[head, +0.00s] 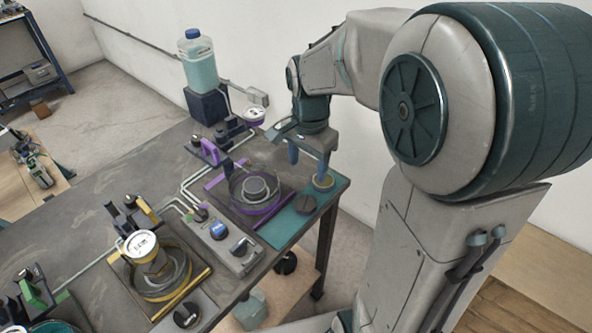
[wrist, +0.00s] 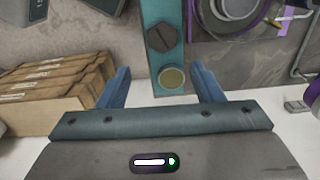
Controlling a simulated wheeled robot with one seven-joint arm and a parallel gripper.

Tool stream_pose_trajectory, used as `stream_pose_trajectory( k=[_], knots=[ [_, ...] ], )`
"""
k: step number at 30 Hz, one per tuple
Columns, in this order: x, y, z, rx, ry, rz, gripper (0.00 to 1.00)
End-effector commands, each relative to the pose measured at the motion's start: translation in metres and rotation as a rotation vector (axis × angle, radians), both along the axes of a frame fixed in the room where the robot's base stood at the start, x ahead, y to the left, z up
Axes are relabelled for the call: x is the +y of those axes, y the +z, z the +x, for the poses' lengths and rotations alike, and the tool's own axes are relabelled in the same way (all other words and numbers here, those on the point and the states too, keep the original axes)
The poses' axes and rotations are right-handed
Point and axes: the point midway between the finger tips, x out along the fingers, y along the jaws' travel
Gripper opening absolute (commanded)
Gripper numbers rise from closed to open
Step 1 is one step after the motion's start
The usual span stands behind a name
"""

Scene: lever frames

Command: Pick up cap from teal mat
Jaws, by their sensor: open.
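The teal mat (head: 285,232) lies along the right end of the table and also shows in the wrist view (wrist: 157,12). A dark, ridged, six-sided cap (head: 306,204) sits on it, seen in the wrist view (wrist: 161,39). Beside it on the mat is a round piece with a tan rim and grey-green top (head: 324,182), also in the wrist view (wrist: 172,78). My gripper (head: 308,163) is open and empty above that mat end. In the wrist view the round piece appears between its blue fingers (wrist: 160,70), with the dark cap beyond.
A glass bowl on a purple-framed stand (head: 262,211) is just left of the mat. A control box with knobs (head: 222,237) and a yellow-framed station (head: 190,290) stand further left. A blue-capped jug (head: 198,63) stands behind. Cardboard boxes (wrist: 55,92) show left in the wrist view.

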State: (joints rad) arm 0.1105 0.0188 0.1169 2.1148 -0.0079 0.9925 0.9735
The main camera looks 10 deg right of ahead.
Motion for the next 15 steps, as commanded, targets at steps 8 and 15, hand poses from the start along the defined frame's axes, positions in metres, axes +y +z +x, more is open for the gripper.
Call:
stream_pose_trajectory(
  k=[8,15],
  knots=[
    [0.000,-0.026,0.009,0.023,-0.075,0.006,0.60],
    [-0.001,-0.071,0.008,0.021,-0.073,0.005,0.60]
  ],
)
